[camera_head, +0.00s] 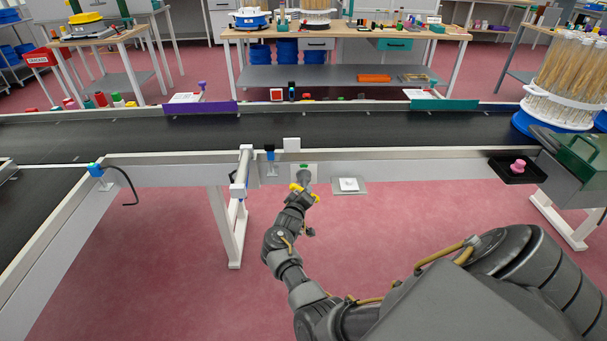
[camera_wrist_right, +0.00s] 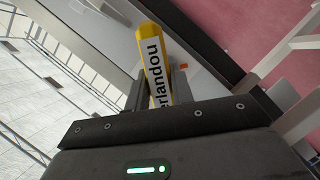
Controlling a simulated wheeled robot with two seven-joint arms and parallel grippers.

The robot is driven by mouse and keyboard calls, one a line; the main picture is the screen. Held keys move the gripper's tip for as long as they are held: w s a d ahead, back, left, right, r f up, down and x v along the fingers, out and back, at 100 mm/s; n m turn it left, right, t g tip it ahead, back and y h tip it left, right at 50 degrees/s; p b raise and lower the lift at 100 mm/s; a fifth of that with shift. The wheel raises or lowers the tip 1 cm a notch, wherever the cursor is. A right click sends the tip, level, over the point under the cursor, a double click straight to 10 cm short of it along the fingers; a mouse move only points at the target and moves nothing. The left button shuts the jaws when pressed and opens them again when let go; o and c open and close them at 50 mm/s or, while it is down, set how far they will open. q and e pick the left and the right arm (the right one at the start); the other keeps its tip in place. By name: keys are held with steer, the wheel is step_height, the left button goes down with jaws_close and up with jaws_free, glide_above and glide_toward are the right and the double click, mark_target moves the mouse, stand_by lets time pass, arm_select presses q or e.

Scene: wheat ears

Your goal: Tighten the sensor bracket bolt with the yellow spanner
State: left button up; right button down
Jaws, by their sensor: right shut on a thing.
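My right gripper (camera_wrist_right: 158,88) is shut on a yellow bar-shaped tool with a white label and black lettering, which I take to be the yellow spanner (camera_wrist_right: 151,42). Its far end and jaw are not clearly visible. In the head view my right gripper (camera_head: 304,180) is at the near rail of the conveyor, just right of a white bracket post (camera_head: 243,172). A small blue and black sensor (camera_head: 270,152) sits on the rail beside that post. I cannot make out the bolt. My left gripper is not in view.
A black conveyor belt (camera_head: 380,128) runs across behind the rail. A black tray with a pink knob (camera_head: 517,166) is farther right. Another sensor with a hooked cable (camera_head: 96,170) is left.

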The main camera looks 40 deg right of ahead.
steer(key=shift+a, duration=0.1)
stand_by(0.5)
steer(key=shift+s+a+p, duration=0.5)
steer(key=shift+s+p, duration=0.2)
steer(key=shift+p, duration=0.1)
steer(key=shift+s+a+p, duration=0.5)
steer(key=shift+s+p, duration=0.2)
steer(key=shift+p, duration=0.1)
